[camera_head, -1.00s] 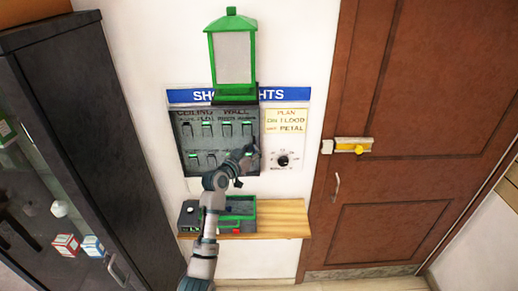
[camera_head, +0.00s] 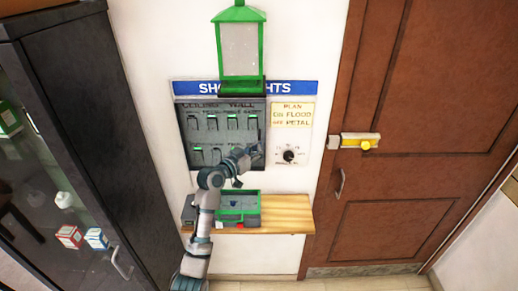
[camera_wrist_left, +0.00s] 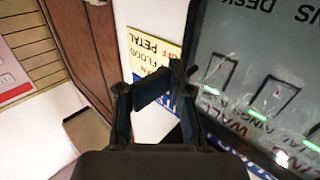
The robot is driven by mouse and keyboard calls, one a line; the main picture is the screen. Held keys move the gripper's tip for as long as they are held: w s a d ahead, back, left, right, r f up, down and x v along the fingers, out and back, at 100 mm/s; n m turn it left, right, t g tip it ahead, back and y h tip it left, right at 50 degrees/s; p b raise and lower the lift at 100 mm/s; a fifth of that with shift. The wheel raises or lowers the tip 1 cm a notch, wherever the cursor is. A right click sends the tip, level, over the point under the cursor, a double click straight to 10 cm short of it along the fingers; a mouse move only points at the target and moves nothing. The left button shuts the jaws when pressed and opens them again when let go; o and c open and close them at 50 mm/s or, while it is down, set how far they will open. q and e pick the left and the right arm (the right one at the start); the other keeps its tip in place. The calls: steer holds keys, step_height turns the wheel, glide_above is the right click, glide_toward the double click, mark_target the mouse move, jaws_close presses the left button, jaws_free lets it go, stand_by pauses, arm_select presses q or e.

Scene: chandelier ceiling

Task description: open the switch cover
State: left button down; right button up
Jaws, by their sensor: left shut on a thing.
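The switch cover (camera_head: 222,138) is a see-through pane over a dark grey switch panel below the blue sign. Several switches with green lights show through it, and the pane and switches also fill the right of the left wrist view (camera_wrist_left: 252,62). My left gripper (camera_head: 253,147) is at the panel's lower right edge. The fingers hide the exact contact, and I cannot tell how far the cover stands off the panel. My right gripper is not in view.
A green lantern (camera_head: 240,50) hangs above the panel. A knob (camera_head: 289,155) and a yellow label (camera_head: 293,116) are to its right. A wooden shelf (camera_head: 288,213) with a green-edged box (camera_head: 237,218) is below. A dark cabinet (camera_head: 75,130) stands left, a brown door (camera_head: 430,90) right.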

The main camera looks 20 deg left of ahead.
arm_select(q)
steer(key=shift+a, duration=0.1)
steer(key=shift+a, duration=0.35)
steer(key=shift+d, duration=0.3)
steer(key=c, duration=1.5)
jaws_free()
steer(key=shift+c, duration=0.2)
steer(key=shift+a, duration=0.1)
steer(key=shift+a, duration=0.1)
steer(key=v, duration=1.2)
steer(key=shift+f, duration=0.15)
